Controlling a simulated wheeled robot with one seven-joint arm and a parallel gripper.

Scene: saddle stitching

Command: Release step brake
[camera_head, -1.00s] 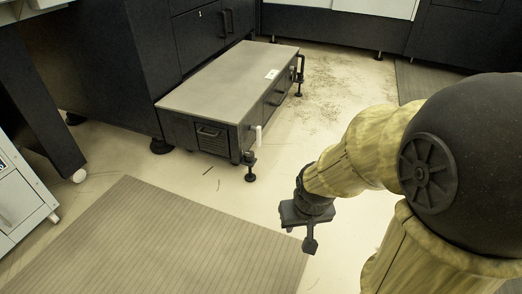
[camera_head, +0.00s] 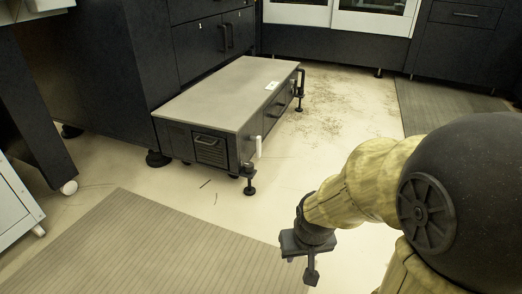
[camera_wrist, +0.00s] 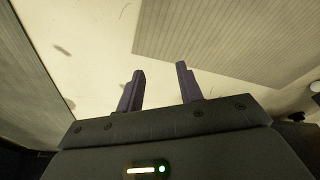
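The step (camera_head: 225,95) is a low, long dark box with a grey top, standing on the floor against the black cabinets. A short white upright handle (camera_head: 258,146) shows at its near right corner, just above a black footed post (camera_head: 249,185). A second black post (camera_head: 299,92) with a bent handle stands at the far right corner. Which part is the brake I cannot tell. My gripper (camera_head: 312,270) hangs over the floor, to the right of and nearer than the step, touching nothing. In the wrist view its two fingers (camera_wrist: 160,88) are apart with only floor between them.
A ribbed grey mat (camera_head: 150,250) lies in front of the step, and another mat (camera_head: 440,105) lies at the back right. Black cabinets (camera_head: 200,40) stand behind and left. The pale floor (camera_head: 345,130) right of the step is clear apart from scattered dark debris.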

